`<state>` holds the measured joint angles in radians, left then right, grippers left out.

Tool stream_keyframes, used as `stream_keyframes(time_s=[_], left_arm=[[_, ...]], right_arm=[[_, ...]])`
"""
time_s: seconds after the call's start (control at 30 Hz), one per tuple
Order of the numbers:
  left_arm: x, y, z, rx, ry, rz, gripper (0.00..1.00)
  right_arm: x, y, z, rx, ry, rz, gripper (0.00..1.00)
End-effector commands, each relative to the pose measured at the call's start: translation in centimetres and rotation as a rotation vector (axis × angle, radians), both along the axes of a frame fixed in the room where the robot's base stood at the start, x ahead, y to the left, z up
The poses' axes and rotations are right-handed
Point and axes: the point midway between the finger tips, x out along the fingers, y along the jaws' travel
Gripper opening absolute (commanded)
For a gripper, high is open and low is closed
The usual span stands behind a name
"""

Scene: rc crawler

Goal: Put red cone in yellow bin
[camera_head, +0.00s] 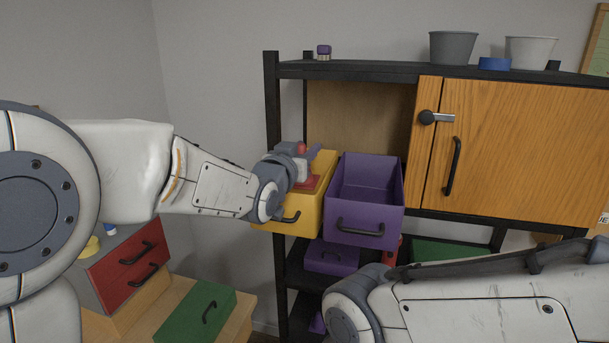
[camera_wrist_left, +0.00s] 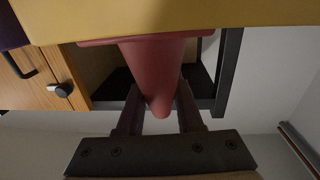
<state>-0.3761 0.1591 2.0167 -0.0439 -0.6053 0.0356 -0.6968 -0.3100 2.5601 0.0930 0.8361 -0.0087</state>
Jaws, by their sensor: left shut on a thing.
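The red cone (camera_wrist_left: 160,72) is between the two fingers of my left gripper (camera_wrist_left: 158,108), which is shut on it near its narrow tip. In the head view the left gripper (camera_head: 302,165) is at the yellow bin (camera_head: 291,221), and the red cone (camera_head: 310,183) shows its base at the bin's open top. The cone's base is close to the bin's yellow wall (camera_wrist_left: 180,18) in the left wrist view. I cannot tell whether the base touches the bin. The gripper hides part of the cone and bin. My right gripper is not in view.
An open purple bin (camera_head: 364,215) stands right beside the yellow one on the black shelf (camera_head: 270,100). A wooden cabinet door (camera_head: 520,150) is to the right. Red (camera_head: 128,262) and green (camera_head: 195,312) drawers are lower left. My right arm crosses the lower right.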

Motion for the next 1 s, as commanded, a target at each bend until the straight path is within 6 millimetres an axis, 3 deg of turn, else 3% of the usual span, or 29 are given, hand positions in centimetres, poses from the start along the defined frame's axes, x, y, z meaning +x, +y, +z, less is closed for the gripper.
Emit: stream_keyframes(time_s=[0.33,0.6,1.0], left_arm=[[0.0,0.0,-4.1,0.001,0.002,-0.002,0.0],[-0.1,0.0,-4.0,0.0,-0.001,-0.002,0.0],[0.0,0.0,-5.0,-0.001,-0.002,-0.001,0.0]], right_arm=[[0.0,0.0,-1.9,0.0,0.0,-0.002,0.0],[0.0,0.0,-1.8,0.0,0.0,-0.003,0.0],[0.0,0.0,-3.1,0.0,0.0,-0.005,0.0]])
